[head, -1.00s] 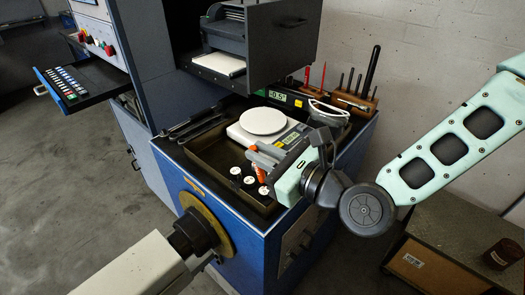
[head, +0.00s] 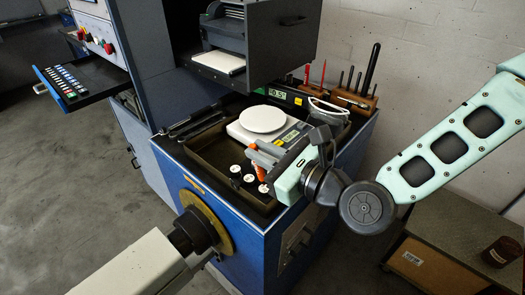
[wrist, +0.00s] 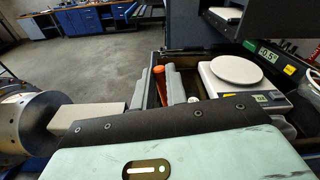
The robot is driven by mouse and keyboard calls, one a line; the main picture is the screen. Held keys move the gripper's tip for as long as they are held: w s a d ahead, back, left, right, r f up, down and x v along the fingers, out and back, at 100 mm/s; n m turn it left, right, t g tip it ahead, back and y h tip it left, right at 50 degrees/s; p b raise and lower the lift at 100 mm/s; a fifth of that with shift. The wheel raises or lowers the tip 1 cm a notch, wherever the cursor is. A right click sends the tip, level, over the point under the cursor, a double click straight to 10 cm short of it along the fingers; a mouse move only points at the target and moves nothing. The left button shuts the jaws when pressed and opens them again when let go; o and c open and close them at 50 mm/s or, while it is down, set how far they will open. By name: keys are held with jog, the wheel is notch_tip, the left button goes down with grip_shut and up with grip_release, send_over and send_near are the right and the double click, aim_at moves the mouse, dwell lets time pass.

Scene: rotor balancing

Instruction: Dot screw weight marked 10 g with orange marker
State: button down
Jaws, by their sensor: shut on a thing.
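My gripper (head: 262,156) is shut on the orange marker (head: 259,173), which hangs roughly upright with its lower end close to the weights. In the wrist view the marker (wrist: 158,76) shows between the two grey fingers. Several small dark screw weights with white tops stand in the tray: one at the left (head: 235,168), one in the middle (head: 249,178) and one at the front right (head: 263,188). Their markings are too small to read. The marker is beside the middle and right weights; I cannot tell whether its tip touches one. No orange dot is discernible.
A white scale (head: 263,120) with a round pan stands behind the weights in the dark tray (head: 205,150). A green display (head: 277,95) sits behind it. A wooden rack (head: 357,97) with tools is at the back right. A printer-like unit (head: 222,60) overhangs the back.

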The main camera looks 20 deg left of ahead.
jog(key=shift+f+b, duration=0.6)
jog(key=shift+f, duration=0.25)
dwell(1.4)
notch_tip(320, 180, up, 7)
jog(key=p, duration=0.5)
jog(key=shift+p, duration=0.4)
dwell(0.4)
